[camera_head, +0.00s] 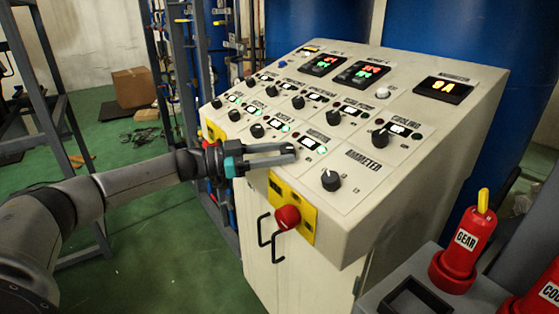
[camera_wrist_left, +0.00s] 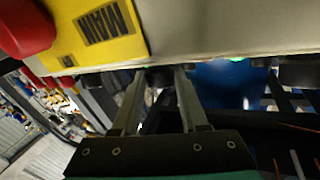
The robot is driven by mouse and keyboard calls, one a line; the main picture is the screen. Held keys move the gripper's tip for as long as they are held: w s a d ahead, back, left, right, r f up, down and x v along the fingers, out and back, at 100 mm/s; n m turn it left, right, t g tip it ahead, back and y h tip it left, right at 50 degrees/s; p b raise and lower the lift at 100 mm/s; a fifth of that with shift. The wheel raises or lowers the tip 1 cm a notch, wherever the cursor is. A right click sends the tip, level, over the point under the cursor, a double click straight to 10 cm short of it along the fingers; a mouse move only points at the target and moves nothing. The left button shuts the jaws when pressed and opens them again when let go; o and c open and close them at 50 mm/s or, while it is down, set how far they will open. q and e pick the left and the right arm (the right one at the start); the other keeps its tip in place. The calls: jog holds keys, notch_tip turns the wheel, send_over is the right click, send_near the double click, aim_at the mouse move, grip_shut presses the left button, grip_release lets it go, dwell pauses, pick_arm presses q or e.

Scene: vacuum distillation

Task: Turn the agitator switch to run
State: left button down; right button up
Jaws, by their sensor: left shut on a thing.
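My left gripper (camera_head: 291,151) reaches in from the left across the lower part of the sloped control panel (camera_head: 369,212). Its fingers are shut on a dark knob, which I take to be the agitator switch. In the head view the fingers hide most of that knob, and the label by it is too small to read. A lit display and a green lamp (camera_head: 322,150) show just right of the fingertips. In the left wrist view the dark knob (camera_wrist_left: 159,76) sits between the fingertips of the gripper (camera_wrist_left: 160,80). My right gripper is not in view.
Several other knobs fill the rows above. Blue tanks (camera_head: 318,25) rise behind.

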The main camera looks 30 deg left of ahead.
pick_arm(q)
jog(key=shift+m, duration=0.4)
jog(key=shift+r, duration=0.1)
jog(key=shift+c, duration=2.2)
grip_release()
jog(key=shift+a+g, duration=0.1)
jog(key=shift+g, duration=0.2)
jog(key=b+v, duration=0.2)
jog(key=v, duration=1.3)
jog(key=shift+f, duration=0.25)
jog(key=shift+w+f, duration=0.1)
jog(key=shift+w, duration=0.05)
